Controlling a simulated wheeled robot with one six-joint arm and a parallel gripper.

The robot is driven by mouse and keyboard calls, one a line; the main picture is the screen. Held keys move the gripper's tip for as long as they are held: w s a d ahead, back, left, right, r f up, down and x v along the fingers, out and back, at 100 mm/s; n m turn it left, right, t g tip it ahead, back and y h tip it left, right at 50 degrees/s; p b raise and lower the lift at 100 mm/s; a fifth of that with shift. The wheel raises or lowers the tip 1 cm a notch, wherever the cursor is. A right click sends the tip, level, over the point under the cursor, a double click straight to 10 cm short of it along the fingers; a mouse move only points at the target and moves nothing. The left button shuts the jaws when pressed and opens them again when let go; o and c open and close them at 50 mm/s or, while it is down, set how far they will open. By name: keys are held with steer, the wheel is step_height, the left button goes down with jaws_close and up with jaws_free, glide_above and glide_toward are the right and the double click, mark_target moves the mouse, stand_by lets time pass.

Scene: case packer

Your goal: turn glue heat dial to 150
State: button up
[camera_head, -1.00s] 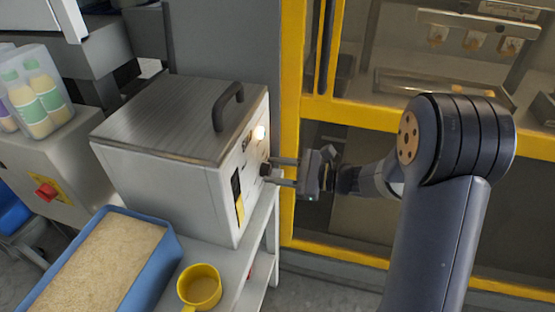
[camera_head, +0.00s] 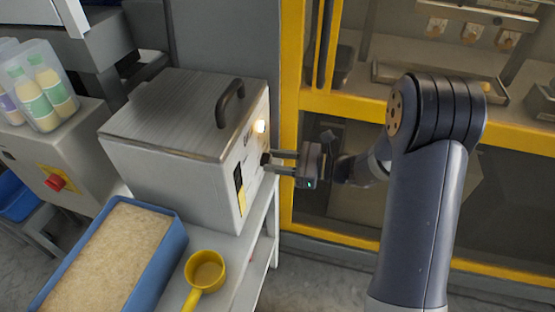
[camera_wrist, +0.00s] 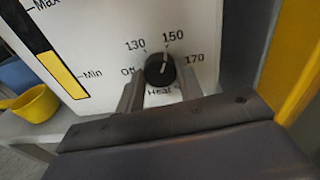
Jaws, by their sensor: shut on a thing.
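The glue heat dial (camera_wrist: 160,71) is a round black knob on the white front panel of the glue unit (camera_head: 170,185). The two fingers also show in the wrist view (camera_wrist: 160,82). In the head view the dial is small and partly hidden by the fingers.
A lit lamp (camera_head: 259,126) sits above the dial, and a Max/Min level gauge (camera_wrist: 50,55) is left of it. A yellow cup (camera_head: 207,270) and a blue bin (camera_head: 172,240) stand in front of the unit. A yellow machine frame (camera_head: 290,120) stands close behind my gripper.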

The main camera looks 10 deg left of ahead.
steer(key=shift+f, duration=0.1)
steer(key=o, duration=1)
steer(key=s+d, duration=0.1)
steer(key=d, duration=0.9)
steer(key=shift+d+r, duration=0.4)
steer(key=shift+r, duration=0.05)
steer(key=a, duration=0.7)
steer(key=w+a, duration=0.1)
steer(key=a, duration=0.3)
steer(key=shift+f, duration=0.4)
steer(key=shift+d, duration=0.1)
steer(key=shift+d+r, duration=0.1)
